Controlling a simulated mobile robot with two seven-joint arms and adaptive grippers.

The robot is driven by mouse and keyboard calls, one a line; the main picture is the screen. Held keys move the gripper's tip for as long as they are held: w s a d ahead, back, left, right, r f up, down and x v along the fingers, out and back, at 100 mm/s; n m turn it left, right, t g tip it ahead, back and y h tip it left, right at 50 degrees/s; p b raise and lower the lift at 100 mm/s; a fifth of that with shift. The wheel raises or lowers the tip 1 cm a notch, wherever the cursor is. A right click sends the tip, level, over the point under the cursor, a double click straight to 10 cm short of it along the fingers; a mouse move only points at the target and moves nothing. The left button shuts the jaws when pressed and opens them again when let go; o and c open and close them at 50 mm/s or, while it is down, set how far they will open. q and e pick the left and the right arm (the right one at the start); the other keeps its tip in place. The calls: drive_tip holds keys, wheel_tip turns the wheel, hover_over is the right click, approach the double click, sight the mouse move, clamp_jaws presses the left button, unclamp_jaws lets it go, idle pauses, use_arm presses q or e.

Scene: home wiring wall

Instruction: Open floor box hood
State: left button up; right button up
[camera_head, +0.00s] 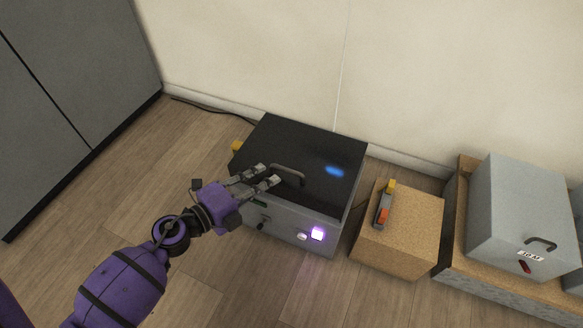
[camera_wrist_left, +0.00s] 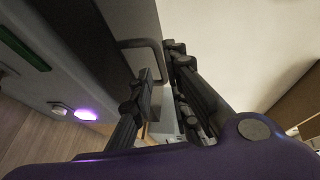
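The floor box (camera_head: 283,228) is a grey box on the floor against the wall. Its flat black hood (camera_head: 310,148) lies closed on top. A dark bar handle (camera_head: 287,174) stands on the hood near its front edge; the handle also shows in the left wrist view (camera_wrist_left: 146,44). My left gripper (camera_head: 269,175) is just left of the handle with its fingers apart, pointing toward it. In the left wrist view the fingers (camera_wrist_left: 160,62) are close to the handle's end, and I cannot tell whether they touch it. My right gripper is not in view.
A cork-coloured block (camera_head: 400,235) with an orange-and-grey tool (camera_head: 384,205) on it stands right of the box. A grey case (camera_head: 520,215) sits farther right. A grey cabinet (camera_head: 80,70) stands at left. The floor in front is clear.

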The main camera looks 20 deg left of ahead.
sight(284, 168)
use_arm(q)
drive_tip(key=b+x, duration=0.1)
drive_tip(key=x, duration=0.6)
drive_tip(key=shift+w+d+f, duration=0.1)
drive_tip(key=shift+w+d, duration=0.05)
drive_tip(key=shift+c, duration=0.3)
clamp_jaws()
